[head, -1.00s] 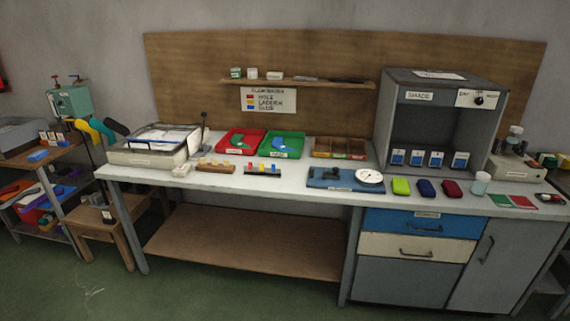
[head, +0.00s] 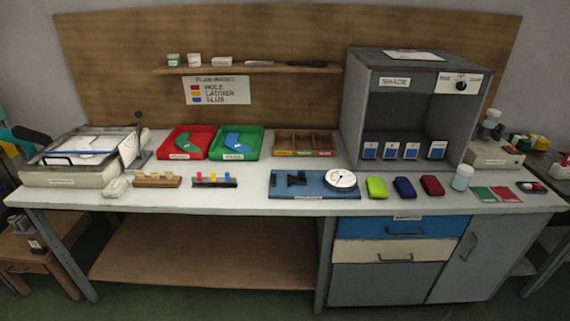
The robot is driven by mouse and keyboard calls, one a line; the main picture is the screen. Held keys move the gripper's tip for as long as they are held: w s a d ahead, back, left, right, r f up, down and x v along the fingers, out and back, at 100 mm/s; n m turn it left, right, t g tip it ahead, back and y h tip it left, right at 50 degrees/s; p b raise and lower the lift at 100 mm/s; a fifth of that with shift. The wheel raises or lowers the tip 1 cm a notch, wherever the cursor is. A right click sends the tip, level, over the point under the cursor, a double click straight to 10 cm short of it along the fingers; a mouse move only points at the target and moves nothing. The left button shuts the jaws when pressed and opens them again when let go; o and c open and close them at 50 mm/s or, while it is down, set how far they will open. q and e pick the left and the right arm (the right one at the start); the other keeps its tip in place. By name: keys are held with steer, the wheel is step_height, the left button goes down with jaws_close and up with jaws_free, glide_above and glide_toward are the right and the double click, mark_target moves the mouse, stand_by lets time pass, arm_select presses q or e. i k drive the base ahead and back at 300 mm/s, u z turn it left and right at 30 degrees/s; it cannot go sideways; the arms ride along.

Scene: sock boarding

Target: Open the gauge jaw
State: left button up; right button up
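The gauge is a blue base plate (head: 285,190) with a dark jaw block (head: 297,178) on its left part and a round white dial (head: 341,179) at its right end. It lies flat near the front edge of the workbench, just right of the middle. At this distance I cannot tell whether the jaw is open or shut. Neither of my grippers is in the head view.
A red tray (head: 184,143) and a green tray (head: 237,143) stand behind, left of a wooden divided box (head: 305,143). Green, blue and red pads (head: 404,187) lie right of the gauge. A grey shade cabinet (head: 408,110) stands behind them.

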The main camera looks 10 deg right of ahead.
mark_target(300, 179)
steer(key=z, duration=0.6)
steer(key=i, duration=0.85)
steer(key=z, duration=0.95)
